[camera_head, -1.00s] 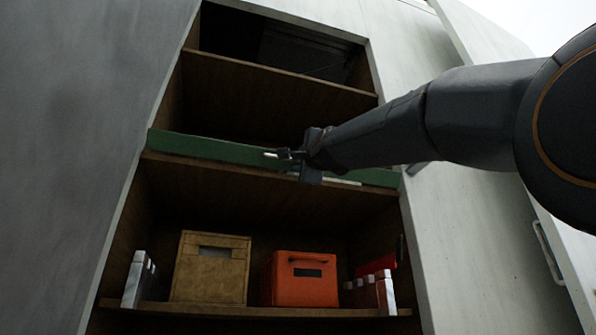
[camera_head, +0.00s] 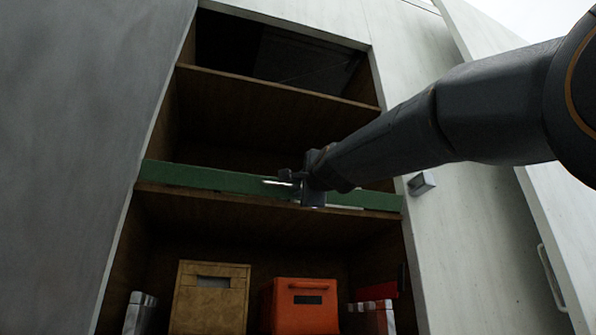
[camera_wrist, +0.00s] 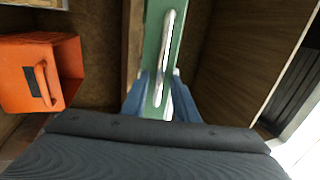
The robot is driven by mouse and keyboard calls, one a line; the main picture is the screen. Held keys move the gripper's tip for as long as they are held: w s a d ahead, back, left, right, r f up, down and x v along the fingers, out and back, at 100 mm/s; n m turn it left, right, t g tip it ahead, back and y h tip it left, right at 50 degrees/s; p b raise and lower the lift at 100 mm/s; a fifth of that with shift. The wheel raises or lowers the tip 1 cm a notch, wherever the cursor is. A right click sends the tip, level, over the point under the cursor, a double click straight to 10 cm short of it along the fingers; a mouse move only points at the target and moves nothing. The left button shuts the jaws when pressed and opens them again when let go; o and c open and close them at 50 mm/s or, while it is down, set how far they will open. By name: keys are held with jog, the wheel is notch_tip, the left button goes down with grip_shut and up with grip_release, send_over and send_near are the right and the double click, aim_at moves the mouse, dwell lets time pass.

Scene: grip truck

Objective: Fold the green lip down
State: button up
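The green lip (camera_head: 215,178) is a long board standing along the front edge of the middle shelf, with a white bar handle (camera_wrist: 164,60) on its face. My gripper (camera_head: 296,184) is at the middle of the lip, in front of it. In the wrist view, its blue fingers (camera_wrist: 160,98) stand apart, one on each side of the lip, with the handle between them. The gripper looks open. Whether either finger touches the lip or handle cannot be told. My gripper and arm hide part of the lip in the head view.
Below the lip, a tan box (camera_head: 209,300), an orange box (camera_head: 304,306) and white and red items (camera_head: 372,314) stand on a lower shelf. A grey block (camera_head: 421,183) juts from the white cabinet side at the right. The shelf space above the lip looks empty.

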jog(key=shift+w+a+r+g+h+p, duration=0.15)
jog(key=shift+r+g+p, duration=0.35)
jog(key=shift+p, duration=2.65)
jog(key=shift+w+d+r+g+h+p, duration=0.2)
jog(key=shift+g+p, duration=0.65)
jog(key=shift+p, duration=2.3)
jog(key=shift+w+a+r+g+h+p, duration=0.15)
jog(key=shift+r+g+p, duration=0.4)
jog(key=shift+p, duration=2.6)
jog(key=shift+a+f+g+p, duration=0.2)
jog(key=shift+g+p, duration=0.2)
jog(key=shift+p, duration=0.55)
